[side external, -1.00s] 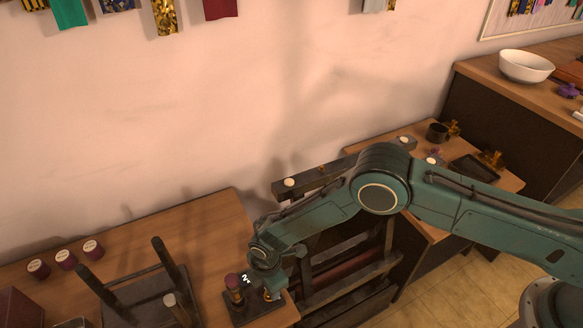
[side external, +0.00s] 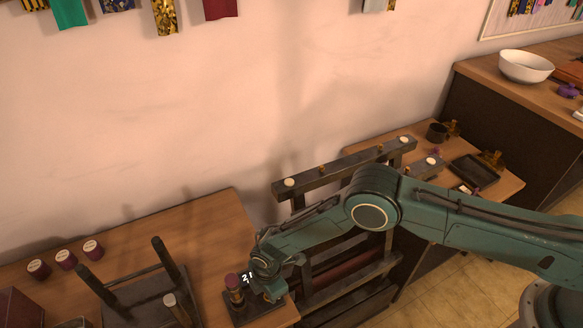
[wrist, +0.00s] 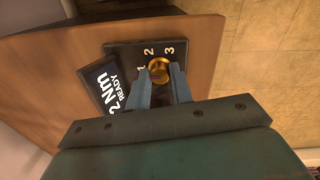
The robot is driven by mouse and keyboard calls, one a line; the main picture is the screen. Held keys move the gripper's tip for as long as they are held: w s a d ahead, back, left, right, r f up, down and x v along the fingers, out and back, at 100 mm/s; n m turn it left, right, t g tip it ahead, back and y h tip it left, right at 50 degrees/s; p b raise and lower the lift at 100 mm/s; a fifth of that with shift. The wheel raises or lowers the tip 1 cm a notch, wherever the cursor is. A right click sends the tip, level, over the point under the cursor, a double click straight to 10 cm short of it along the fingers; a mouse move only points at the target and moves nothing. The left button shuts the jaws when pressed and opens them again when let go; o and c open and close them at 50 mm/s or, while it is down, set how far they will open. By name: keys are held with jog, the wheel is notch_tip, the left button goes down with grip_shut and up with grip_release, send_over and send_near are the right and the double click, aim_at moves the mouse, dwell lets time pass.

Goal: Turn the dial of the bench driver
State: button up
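The bench driver (side external: 238,318) is a dark block near the front right corner of the left wooden table. Its brass dial (wrist: 158,68) shows in the wrist view, with the marks 1, 2 and 3 around it. The driver's screen (wrist: 109,88) reads "2 Nm READY". My gripper (wrist: 159,72) has its two blue-grey fingers on opposite sides of the dial, their tips close to it. Whether they press on it cannot be told.
An upturned stool with upright legs (side external: 168,262) and several red-sided round pieces (side external: 66,259) lie farther left. A dark rack (side external: 340,170) stands behind my arm, with a black tray (side external: 474,170) to its right.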

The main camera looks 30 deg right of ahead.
jog(key=shift+m, duration=0.5)
grip_shut()
jog(key=m, duration=0.5)
jog(key=shift+a, duration=0.1)
jog(key=m, duration=0.5)
jog(key=shift+m, duration=0.4)
jog(key=o, duration=0.9)
grip_release()
jog(key=shift+o, duration=0.2)
jog(key=shift+r, duration=0.15)
notch_tip(320, 180, up, 14)
jog(key=shift+s+a+f, duration=0.15)
jog(key=shift+f, duration=0.05)
